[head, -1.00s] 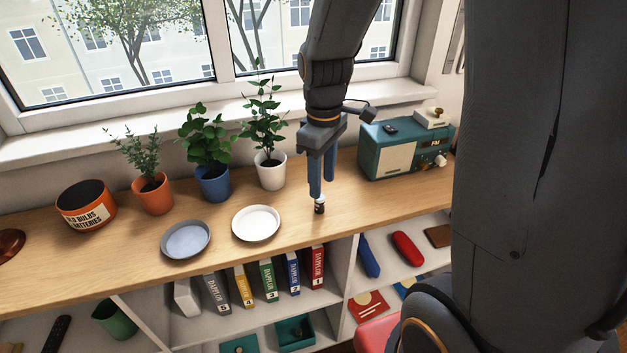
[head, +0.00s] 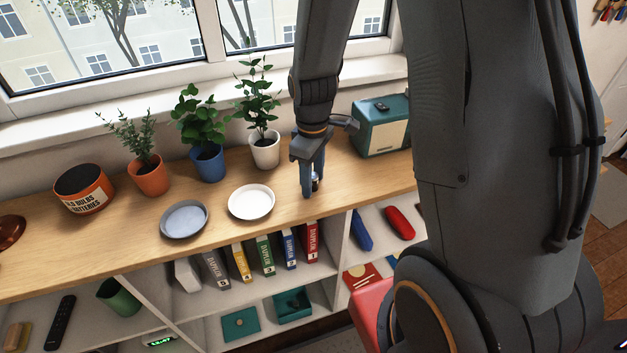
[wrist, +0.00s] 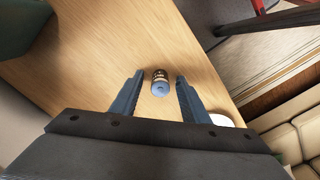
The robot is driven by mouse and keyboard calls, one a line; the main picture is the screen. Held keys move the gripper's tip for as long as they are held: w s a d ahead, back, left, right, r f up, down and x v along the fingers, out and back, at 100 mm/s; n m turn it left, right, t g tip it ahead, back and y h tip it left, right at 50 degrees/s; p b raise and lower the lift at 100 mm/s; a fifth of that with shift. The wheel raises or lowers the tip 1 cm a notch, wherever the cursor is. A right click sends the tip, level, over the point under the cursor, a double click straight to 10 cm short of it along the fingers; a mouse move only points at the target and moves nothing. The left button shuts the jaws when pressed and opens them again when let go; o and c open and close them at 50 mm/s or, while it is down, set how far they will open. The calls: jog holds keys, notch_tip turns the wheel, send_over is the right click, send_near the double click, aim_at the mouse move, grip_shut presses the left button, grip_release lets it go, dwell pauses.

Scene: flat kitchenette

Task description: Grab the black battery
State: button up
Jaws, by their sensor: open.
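The black battery (wrist: 160,83) stands upright on the wooden counter in the wrist view, its pale blue-grey top towards the camera. In the head view the battery (head: 315,183) is partly hidden behind my fingers. My gripper (wrist: 158,82) is open, with one blue finger on each side of the battery and small gaps between. In the head view my gripper (head: 311,191) points down at the counter.
A white plate (head: 251,202) and a grey plate (head: 184,221) lie left of my gripper. Potted plants stand behind them. A teal radio (head: 381,126) is at the back right. An orange tin (head: 84,190) labelled for old bulbs and batteries stands far left. The counter's front edge is close.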

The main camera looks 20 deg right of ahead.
grip_shut()
jog(key=shift+r, duration=0.1)
